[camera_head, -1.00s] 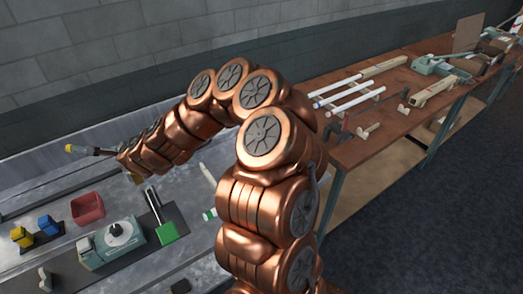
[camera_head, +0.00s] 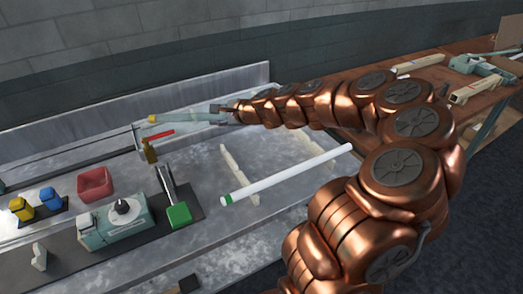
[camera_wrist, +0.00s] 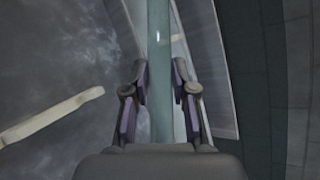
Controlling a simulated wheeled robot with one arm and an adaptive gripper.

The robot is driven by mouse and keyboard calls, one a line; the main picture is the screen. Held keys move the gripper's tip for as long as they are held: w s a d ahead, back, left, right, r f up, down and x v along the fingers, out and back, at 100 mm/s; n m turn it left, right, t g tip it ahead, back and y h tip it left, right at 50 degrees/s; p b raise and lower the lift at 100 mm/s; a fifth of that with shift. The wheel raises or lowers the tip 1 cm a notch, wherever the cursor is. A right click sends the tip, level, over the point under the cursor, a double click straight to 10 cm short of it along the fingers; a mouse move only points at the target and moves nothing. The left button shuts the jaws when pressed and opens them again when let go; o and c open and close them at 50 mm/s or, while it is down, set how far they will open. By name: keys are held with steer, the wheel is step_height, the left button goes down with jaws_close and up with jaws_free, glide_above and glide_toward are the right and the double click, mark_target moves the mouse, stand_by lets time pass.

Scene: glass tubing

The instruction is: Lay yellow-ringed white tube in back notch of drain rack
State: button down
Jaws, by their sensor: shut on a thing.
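My gripper (camera_head: 226,113) is shut on the yellow-ringed tube (camera_head: 180,119), which looks pale and glassy. It holds the tube above the back of the metal bench, with the yellow end pointing left. In the wrist view the tube (camera_wrist: 160,112) runs lengthwise between the fingers (camera_wrist: 161,78). The drain rack shows as two cream rails, the left one (camera_head: 234,167) clearly and the right one partly behind a tube and my arm. One rail (camera_wrist: 45,120) lies left of the gripper in the wrist view. A white green-ringed tube (camera_head: 285,174) lies across the front of the rails.
A red-handled fixture (camera_head: 154,136) stands under the held tube's left end. A red bin (camera_head: 95,183), a teal machine (camera_head: 117,219) and a green block (camera_head: 179,214) are on the bench. The back wall ledge (camera_head: 215,95) is close behind the tube. The rails' back part looks clear.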

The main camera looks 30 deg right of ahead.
steer(key=s+d+f+n+g+y+b, duration=0.1)
steer(key=s+d+n+y+b, duration=0.2)
steer(key=s, duration=0.4)
steer(key=s+d+f+n+g+b, duration=0.1)
steer(key=s+d+f+b, duration=0.15)
steer(key=s+b, duration=0.35)
steer(key=s+d+n+y+b, duration=0.2)
steer(key=s+d+b, duration=0.2)
steer(key=s, duration=0.4)
steer(key=w+d+p, duration=0.1)
steer(key=w, duration=0.4)
steer(key=w+d+f, duration=0.1)
steer(key=w, duration=0.4)
steer(key=w+d+f+p, duration=0.1)
steer(key=w, duration=0.4)
steer(key=shift+w+p, duration=0.3)
steer(key=shift+w, duration=0.05)
steer(key=shift+f, duration=1.65)
steer(key=shift+f, duration=0.5)
steer(key=c, duration=0.9)
jaws_free()
steer(key=shift+c, duration=0.2)
